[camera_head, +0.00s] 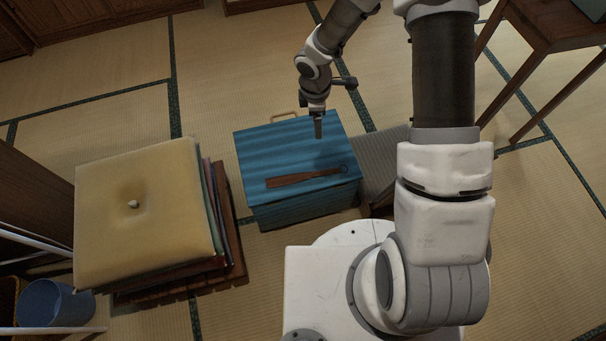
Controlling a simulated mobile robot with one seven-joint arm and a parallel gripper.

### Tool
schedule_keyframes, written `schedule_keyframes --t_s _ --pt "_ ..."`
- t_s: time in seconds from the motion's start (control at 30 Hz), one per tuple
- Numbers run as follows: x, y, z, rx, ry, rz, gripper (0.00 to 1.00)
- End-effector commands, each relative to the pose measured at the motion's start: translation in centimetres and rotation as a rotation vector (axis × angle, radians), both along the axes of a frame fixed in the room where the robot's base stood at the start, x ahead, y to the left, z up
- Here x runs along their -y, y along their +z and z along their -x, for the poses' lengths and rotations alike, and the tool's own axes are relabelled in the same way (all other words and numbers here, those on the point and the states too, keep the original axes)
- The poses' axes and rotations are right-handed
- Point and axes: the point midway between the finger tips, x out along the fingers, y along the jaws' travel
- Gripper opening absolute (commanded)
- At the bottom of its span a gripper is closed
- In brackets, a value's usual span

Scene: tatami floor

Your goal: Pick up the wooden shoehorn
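The wooden shoehorn (303,177) is a long, thin brown piece with a dark loop at its right end. It lies flat on top of a blue striped box (262,150), near the box's front edge. My gripper (318,130) is above the far right part of the box, pointing down. It is apart from the shoehorn, on the far side of it. The fingers look like one narrow dark shape from this angle, so I cannot see whether there is a gap between them. Nothing hides the shoehorn.
A stack of cushions (150,215) with a yellow one on top stands left of the box. A blue bin (52,303) is at the lower left. A grey cushion (383,156) lies right of the box. A wooden table (556,22) is at the upper right. Tatami floor is open behind the box.

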Motion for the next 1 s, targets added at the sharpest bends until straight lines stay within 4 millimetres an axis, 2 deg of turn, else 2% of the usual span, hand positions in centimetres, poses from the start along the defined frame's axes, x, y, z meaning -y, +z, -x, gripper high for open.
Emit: schedule_keyframes --t_s 0.03,0.1,0.2,0.47,0.8,1.0 --pt "-0.8 -2.9 0.5 -0.025 0.040 -0.014 0.80" --pt "-1.7 -5.3 1.1 -0.046 0.092 -0.032 0.80" --pt "-2.7 -7.7 1.7 -0.068 0.146 -0.053 0.80" --pt "-3.4 -11.0 2.3 -0.082 0.188 -0.069 0.80" --pt "-3.4 -18.4 2.3 -0.083 0.185 -0.068 0.80" --pt "-3.3 -21.0 2.2 -0.081 0.184 -0.068 0.80"
